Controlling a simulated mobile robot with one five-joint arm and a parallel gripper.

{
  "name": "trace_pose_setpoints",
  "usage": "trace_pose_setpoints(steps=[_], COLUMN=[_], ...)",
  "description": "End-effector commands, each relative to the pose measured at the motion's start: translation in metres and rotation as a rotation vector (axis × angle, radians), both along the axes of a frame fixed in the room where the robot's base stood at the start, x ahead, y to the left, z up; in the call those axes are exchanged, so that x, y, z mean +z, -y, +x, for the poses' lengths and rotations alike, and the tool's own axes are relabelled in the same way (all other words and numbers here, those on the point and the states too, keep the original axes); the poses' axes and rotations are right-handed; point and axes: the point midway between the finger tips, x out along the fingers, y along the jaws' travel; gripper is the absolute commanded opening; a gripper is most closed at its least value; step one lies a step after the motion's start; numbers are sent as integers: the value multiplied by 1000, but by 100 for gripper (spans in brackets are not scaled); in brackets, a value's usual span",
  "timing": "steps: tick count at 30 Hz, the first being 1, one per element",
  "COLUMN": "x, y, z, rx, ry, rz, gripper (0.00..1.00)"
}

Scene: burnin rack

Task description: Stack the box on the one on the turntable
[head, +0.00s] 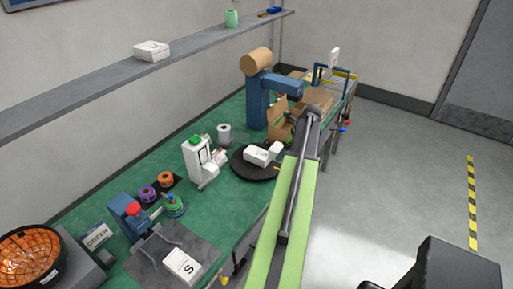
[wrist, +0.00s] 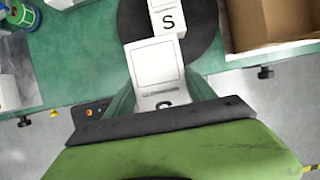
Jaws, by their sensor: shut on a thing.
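My gripper (wrist: 162,94) is shut on a white box (wrist: 155,68) with an S marking on its near end, partly covered by the gripper. The other white box (wrist: 166,18), also marked S, lies on the black turntable (wrist: 203,45). In the wrist view the held box overlaps the near end of that box; whether they touch I cannot tell. In the head view the turntable (head: 240,168) carries the box (head: 256,155), and a white piece close to my arm (head: 276,147) seems to be the held box. My arm hides the gripper there.
An open cardboard box (head: 279,122) stands beyond the turntable, near a blue post machine (head: 257,103). A white device (head: 195,160) and a white spool (head: 224,133) stand to the left. Another S box (head: 183,266) lies on a grey mat at the front.

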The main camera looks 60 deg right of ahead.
Motion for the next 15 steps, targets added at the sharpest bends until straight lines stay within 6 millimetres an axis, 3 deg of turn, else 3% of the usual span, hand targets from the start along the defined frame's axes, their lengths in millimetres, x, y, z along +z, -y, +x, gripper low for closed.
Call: trace_pose_setpoints(steps=[1,5,11,15], x=[31,54,38,13], y=[17,36,35,36], z=[16,43,58,94], rx=[4,7,10,14], ry=[0,1,1,1], rz=[0,-1,-1,0], gripper=[16,16,16,16])
